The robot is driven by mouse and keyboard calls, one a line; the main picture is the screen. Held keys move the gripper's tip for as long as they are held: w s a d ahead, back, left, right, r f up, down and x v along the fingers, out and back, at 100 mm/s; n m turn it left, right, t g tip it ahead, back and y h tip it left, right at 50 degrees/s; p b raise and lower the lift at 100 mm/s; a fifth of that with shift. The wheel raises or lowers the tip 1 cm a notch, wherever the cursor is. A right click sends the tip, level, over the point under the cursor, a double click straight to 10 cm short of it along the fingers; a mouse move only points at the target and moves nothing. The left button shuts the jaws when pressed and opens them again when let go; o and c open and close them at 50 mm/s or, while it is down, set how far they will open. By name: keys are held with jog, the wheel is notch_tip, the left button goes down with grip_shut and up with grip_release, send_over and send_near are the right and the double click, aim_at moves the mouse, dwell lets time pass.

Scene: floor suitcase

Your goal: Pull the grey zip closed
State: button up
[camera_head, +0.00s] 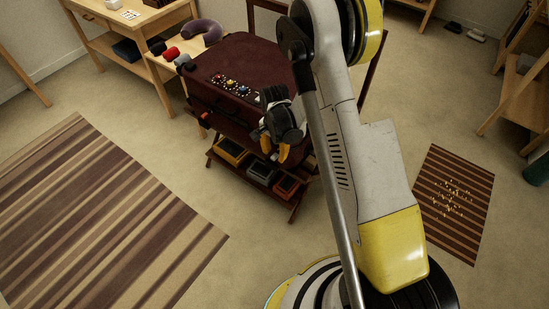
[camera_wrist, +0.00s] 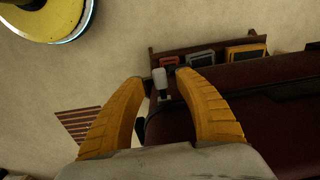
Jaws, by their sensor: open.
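The dark red suitcase (camera_head: 232,62) lies on a dark wooden rack in the head view, and part of it fills the lower right of the wrist view (camera_wrist: 265,120). My gripper (camera_head: 276,150) points down at the suitcase's near right corner. In the wrist view its two yellow fingers (camera_wrist: 160,92) are open and spread apart. A small pale grey tab, seemingly the grey zip (camera_wrist: 160,78), shows between the fingertips beside the suitcase edge. I cannot tell whether a finger touches it. The zip is hidden in the head view by my gripper.
Several coloured trays (camera_head: 262,171) sit on the rack's lower shelf (camera_head: 291,215). Small coloured knobs (camera_head: 232,83) stand on the suitcase. A wooden table (camera_head: 150,42) with a neck pillow (camera_head: 201,32) is behind left. A striped rug (camera_head: 100,220) lies left, a smaller mat (camera_head: 455,205) right.

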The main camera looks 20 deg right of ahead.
jog(key=shift+f, duration=0.65)
grip_shut()
jog(key=w+a, duration=0.5)
jog(key=w, duration=0.2)
jog(key=shift+w+a, duration=0.35)
jog(key=shift+w, duration=0.05)
